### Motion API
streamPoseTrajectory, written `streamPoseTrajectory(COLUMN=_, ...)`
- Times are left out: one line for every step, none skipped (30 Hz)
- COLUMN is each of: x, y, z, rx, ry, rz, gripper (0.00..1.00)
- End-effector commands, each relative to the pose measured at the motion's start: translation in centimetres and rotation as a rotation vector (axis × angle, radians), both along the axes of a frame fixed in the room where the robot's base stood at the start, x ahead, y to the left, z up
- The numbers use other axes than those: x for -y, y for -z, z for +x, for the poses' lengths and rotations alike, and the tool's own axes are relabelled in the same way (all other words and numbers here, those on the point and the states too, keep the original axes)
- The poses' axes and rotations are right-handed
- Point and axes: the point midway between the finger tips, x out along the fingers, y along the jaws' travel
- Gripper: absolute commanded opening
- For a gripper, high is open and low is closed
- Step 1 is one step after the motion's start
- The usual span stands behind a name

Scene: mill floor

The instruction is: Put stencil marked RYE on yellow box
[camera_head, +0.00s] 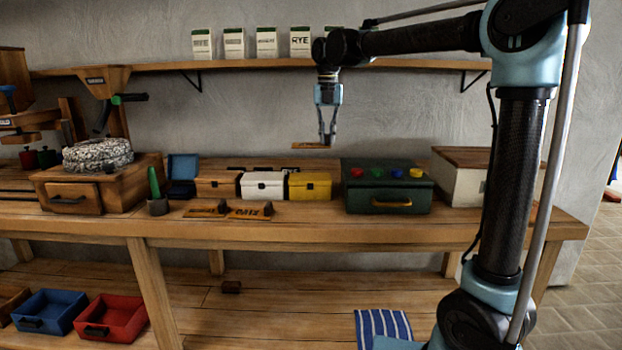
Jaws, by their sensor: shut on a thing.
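My gripper (328,141) points down and is shut on a thin, tan stencil (308,146). It holds the stencil roughly level in the air above the yellow box, clear of it. The marking on the held stencil is too small to read. The yellow box (310,187) stands closed on the bench, between the white box and the green chest. Two more stencils lie on the bench in front of the boxes: one at the left (204,211) and one at the right (243,213) that seems to read OATS. Each has a dark knob.
A white box (263,187), a wooden box (217,185) and an open blue box (182,190) stand to the left. A green chest (388,200) with coloured knobs stands close right. A shelf (260,65) with several packets, one marked RYE (300,42), is above.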

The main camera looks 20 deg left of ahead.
Motion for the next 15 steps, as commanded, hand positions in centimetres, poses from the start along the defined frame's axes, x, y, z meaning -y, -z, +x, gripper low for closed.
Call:
streamPoseTrajectory(x=-0.2, y=0.0, z=-0.1, rx=0.0, ry=-0.003, rz=0.0, gripper=0.0)
streamPoseTrajectory(x=-0.3, y=0.0, z=-0.1, rx=0.0, ry=-0.004, rz=0.0, gripper=0.0)
streamPoseTrajectory(x=-0.3, y=0.0, z=-0.2, rx=0.0, ry=-0.005, rz=0.0, gripper=0.0)
streamPoseTrajectory(x=-0.4, y=0.0, z=-0.2, rx=0.0, ry=-0.006, rz=0.0, gripper=0.0)
streamPoseTrajectory(x=-0.4, y=0.0, z=-0.3, rx=0.0, ry=-0.007, rz=0.0, gripper=0.0)
streamPoseTrajectory(x=-0.5, y=0.0, z=-0.3, rx=0.0, ry=-0.008, rz=0.0, gripper=0.0)
streamPoseTrajectory(x=-0.5, y=0.1, z=-0.3, rx=0.0, ry=-0.008, rz=0.0, gripper=0.0)
streamPoseTrajectory(x=-0.6, y=0.2, z=-0.3, rx=0.0, ry=-0.008, rz=0.0, gripper=0.0)
streamPoseTrajectory(x=-0.6, y=0.6, z=-0.3, rx=0.0, ry=-0.009, rz=0.0, gripper=0.0)
streamPoseTrajectory(x=-0.6, y=1.0, z=-0.3, rx=0.0, ry=-0.009, rz=0.0, gripper=0.0)
streamPoseTrajectory(x=-0.6, y=1.4, z=-0.3, rx=0.0, ry=-0.009, rz=0.0, gripper=0.0)
streamPoseTrajectory(x=-0.6, y=2.1, z=-0.4, rx=0.0, ry=-0.009, rz=0.0, gripper=0.0)
streamPoseTrajectory(x=-0.6, y=2.6, z=-0.4, rx=0.0, ry=-0.009, rz=0.0, gripper=0.0)
streamPoseTrajectory(x=-0.6, y=3.1, z=-0.4, rx=0.0, ry=-0.009, rz=0.0, gripper=0.0)
streamPoseTrajectory(x=-0.6, y=3.8, z=-0.4, rx=0.0, ry=-0.009, rz=0.0, gripper=0.0)
